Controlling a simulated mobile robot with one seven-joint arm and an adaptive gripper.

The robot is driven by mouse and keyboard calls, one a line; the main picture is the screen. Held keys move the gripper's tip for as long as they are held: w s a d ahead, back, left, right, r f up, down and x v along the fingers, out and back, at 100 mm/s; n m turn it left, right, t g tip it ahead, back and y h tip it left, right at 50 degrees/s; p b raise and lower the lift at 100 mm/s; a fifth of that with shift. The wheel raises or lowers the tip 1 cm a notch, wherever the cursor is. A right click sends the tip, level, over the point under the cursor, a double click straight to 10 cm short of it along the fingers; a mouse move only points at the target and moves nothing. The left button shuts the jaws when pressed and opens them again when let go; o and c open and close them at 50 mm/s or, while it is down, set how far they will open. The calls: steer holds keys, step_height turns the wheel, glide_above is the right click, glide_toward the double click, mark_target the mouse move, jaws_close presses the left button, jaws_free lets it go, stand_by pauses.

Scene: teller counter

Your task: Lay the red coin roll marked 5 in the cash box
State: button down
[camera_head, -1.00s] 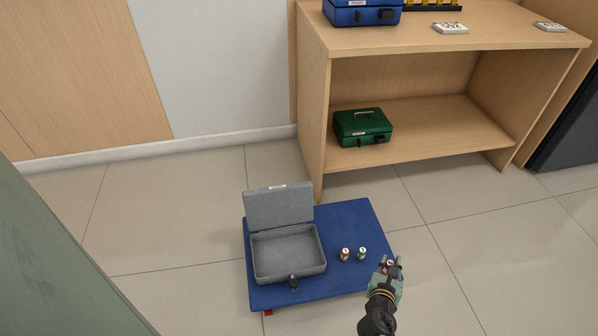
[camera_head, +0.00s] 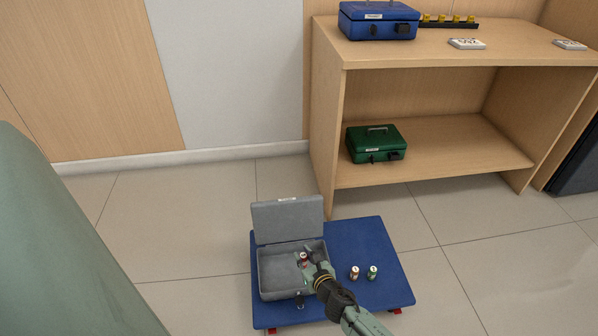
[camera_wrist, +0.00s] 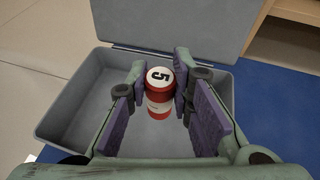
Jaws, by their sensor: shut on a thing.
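The red coin roll (camera_wrist: 160,92) has a white end marked 5 and stands between the purple pads of my gripper (camera_wrist: 159,88) in the wrist view. In the head view, the roll (camera_head: 304,257) shows at the fingertips of my gripper (camera_head: 309,260). My gripper is shut on it, over the open grey cash box (camera_head: 262,279). The box's lid (camera_head: 288,219) stands raised at the back. I cannot tell whether the roll touches the box floor.
The box sits on a blue platform (camera_head: 370,240) on the floor. Two other coin rolls, one brown-red (camera_head: 354,273) and one green (camera_head: 372,272), stand to its right. A wooden shelf unit (camera_head: 430,165) behind holds a green box (camera_head: 376,144) and a blue box (camera_head: 378,20).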

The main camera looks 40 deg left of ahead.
step_height(320, 180, down, 8)
steer(key=shift+r+b, duration=0.2)
steer(key=shift+b, duration=0.6)
steer(key=shift+f, duration=0.15)
steer(key=c, duration=1.4)
jaws_free()
steer(key=shift+c, duration=0.2)
steer(key=shift+r, duration=0.25)
steer(key=shift+d+r, duration=0.1)
steer(key=shift+d, duration=0.3)
steer(key=p+v, duration=0.1)
steer(key=v, duration=1)
steer(key=shift+s+p, duration=0.2)
steer(key=shift+p, duration=0.1)
